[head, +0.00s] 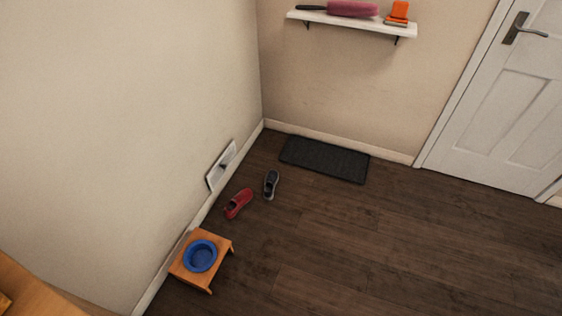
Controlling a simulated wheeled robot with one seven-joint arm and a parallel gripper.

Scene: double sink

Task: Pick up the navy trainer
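A dark navy-grey trainer (271,187) with a light sole edge lies on the dark wood floor, near the corner of the room. It points roughly away from me, its opening facing up. A red shoe (238,204) lies just to its left and a little nearer, apart from it. My gripper is not in the head view, so I cannot see how it stands or whether it holds anything.
A small wooden stand (180,268) with a blue bowl (201,256) is by the left wall. A dark mat (324,159) lies along the back wall. A white shelf (350,22) hangs above. A door (497,110) is at right. Floor at right is clear.

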